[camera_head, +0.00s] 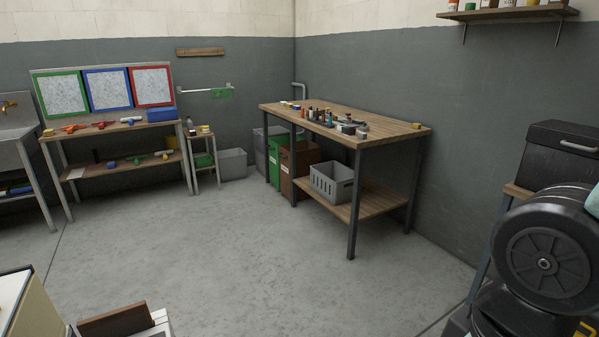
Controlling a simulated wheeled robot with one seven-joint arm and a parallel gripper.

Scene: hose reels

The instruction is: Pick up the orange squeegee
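An orange-red T-shaped tool (73,128) lies on the top of the left workbench (160,128). It looks like a squeegee, but it is small and far off. A second red-orange tool (102,125) lies just to its right, and I cannot tell for sure which one is the orange squeegee. More T-shaped tools, a blue one (110,164) and a green one (137,159), lie on the bench's lower shelf. My gripper is not in view.
Open floor (190,240) stretches to the left bench. A wooden table (375,130) with many small items stands at the centre right, a grey crate (332,182) on its shelf. A small stool (200,135) stands right of the bench, a sink (15,135) left. A brown box (115,320) is near.

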